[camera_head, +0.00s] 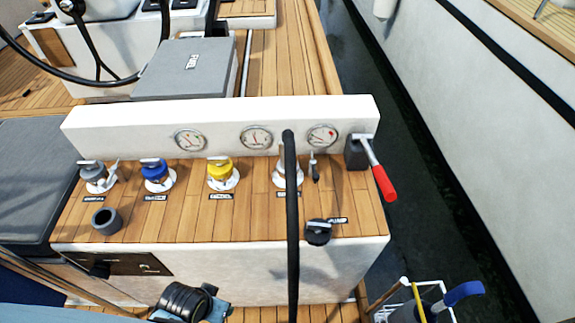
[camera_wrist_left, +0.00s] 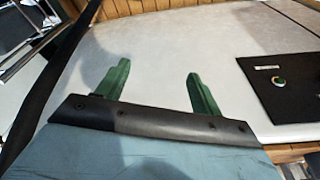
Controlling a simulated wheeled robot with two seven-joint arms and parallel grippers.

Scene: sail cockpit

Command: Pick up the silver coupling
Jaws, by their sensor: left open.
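A silver-grey fitting (camera_head: 93,175) with a small lever stands at the left end of the wooden console top; it best matches the silver coupling, though I cannot be sure. Another pale fitting (camera_head: 281,176) stands farther right, partly hidden by a black hose. My left gripper (camera_wrist_left: 158,72) shows in the left wrist view, its two green fingers apart and nothing between them, in front of a white surface. In the head view only part of my left arm shows at the bottom, below the console's front edge. My right gripper is not visible.
A blue fitting (camera_head: 155,175) and a yellow one (camera_head: 221,173) stand along the console. The black hose (camera_head: 292,220) crosses its front. A black cap (camera_head: 318,232) and a red-handled lever (camera_head: 382,180) are at the right. A white caddy (camera_head: 437,288) stands low right.

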